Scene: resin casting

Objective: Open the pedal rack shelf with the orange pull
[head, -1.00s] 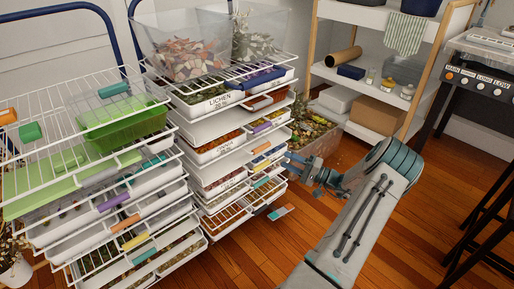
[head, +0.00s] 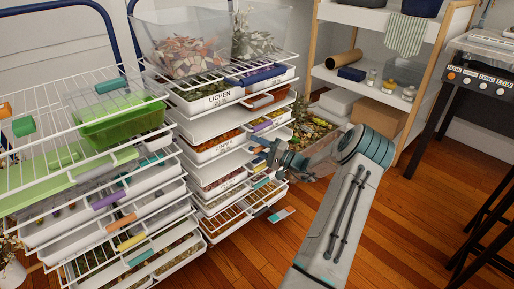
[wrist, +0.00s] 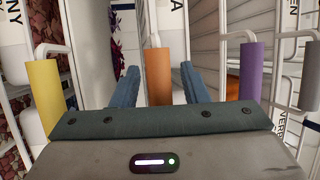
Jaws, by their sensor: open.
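The orange pull (wrist: 158,75) hangs on the front of a wire shelf in the wrist view, between my two fingers and ahead of the palm. My gripper (wrist: 158,88) is open, with a finger on each side of the pull and gaps showing. In the head view my gripper (head: 268,153) is at the front of the right-hand rack, at mid-height. It partly covers the pulls there. A yellow pull (wrist: 46,98) is on the left and a purple pull (wrist: 251,70) on the right in the wrist view.
The left rack (head: 150,185) has its own coloured pulls. Clear bins (head: 185,45) stand on top of the right rack. A crate of plants (head: 318,135) and a wooden shelf unit (head: 435,75) stand behind my arm.

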